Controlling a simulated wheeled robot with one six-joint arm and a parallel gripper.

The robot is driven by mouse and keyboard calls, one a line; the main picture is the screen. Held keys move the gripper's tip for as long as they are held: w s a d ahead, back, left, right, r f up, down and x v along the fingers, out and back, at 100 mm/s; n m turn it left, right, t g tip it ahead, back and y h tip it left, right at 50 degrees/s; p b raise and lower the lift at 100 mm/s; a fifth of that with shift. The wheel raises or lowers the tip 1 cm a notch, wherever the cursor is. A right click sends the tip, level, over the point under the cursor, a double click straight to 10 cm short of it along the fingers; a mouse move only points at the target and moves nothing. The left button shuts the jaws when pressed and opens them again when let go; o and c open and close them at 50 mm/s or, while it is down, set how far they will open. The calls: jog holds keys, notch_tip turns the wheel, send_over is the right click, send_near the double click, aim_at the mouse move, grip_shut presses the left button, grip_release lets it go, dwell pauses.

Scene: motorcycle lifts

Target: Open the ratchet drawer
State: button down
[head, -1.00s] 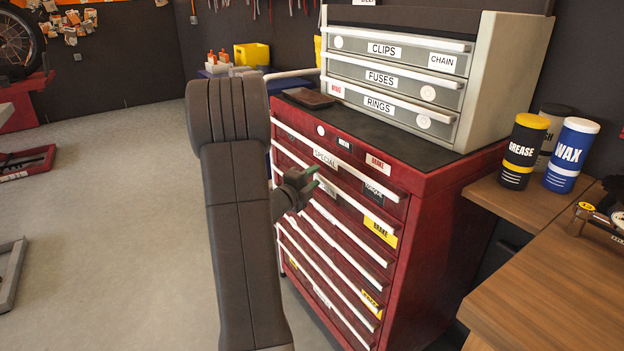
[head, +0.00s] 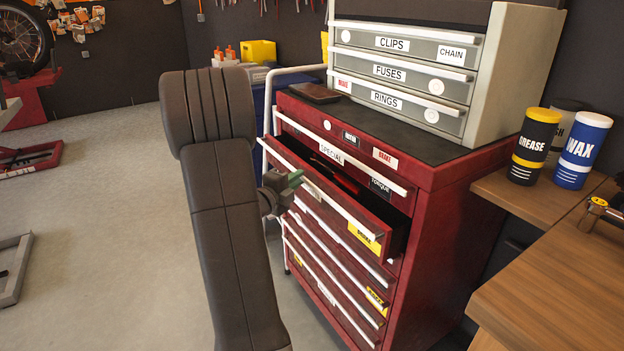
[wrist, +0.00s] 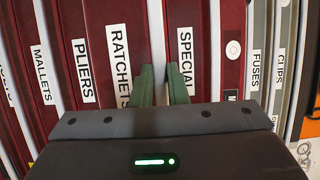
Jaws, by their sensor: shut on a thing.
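The ratchet drawer (head: 337,207) is the second drawer down in the red cabinet. It stands part way out, with its dark inside and some red items showing. In the wrist view its front carries the RATCHETS label (wrist: 121,62), turned sideways. My gripper (head: 290,184) is at the drawer's white handle bar. In the wrist view the green fingers of my gripper (wrist: 160,85) are shut on that bar, between the RATCHETS and SPECIAL labels. The SPECIAL drawer (head: 331,152) above it is closed. My arm hides part of the cabinet's left side.
A grey chest (head: 405,70) with closed drawers stands on the cabinet top beside a small dark tray (head: 315,93). A wooden bench (head: 560,265) with a grease can (head: 533,148) and a wax can (head: 583,152) is at the right. Open floor (head: 110,240) lies to the left.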

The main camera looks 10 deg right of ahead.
jog(key=s+a+b, duration=0.1)
jog(key=s+a, duration=0.3)
jog(key=a, duration=0.6)
jog(key=s+a+b, duration=0.1)
jog(key=s+a, duration=0.3)
jog(key=a, duration=0.7)
jog(key=shift+a+b, duration=0.2)
jog(key=shift+b, duration=0.15)
jog(key=shift+w, duration=0.1)
jog(key=c, duration=1.4)
grip_release()
jog(key=shift+c, duration=0.2)
jog(key=p+v, duration=0.1)
jog(key=v, duration=1.3)
jog(key=shift+d, duration=0.2)
jog(key=x, duration=1.4)
jog(key=shift+b, duration=0.45)
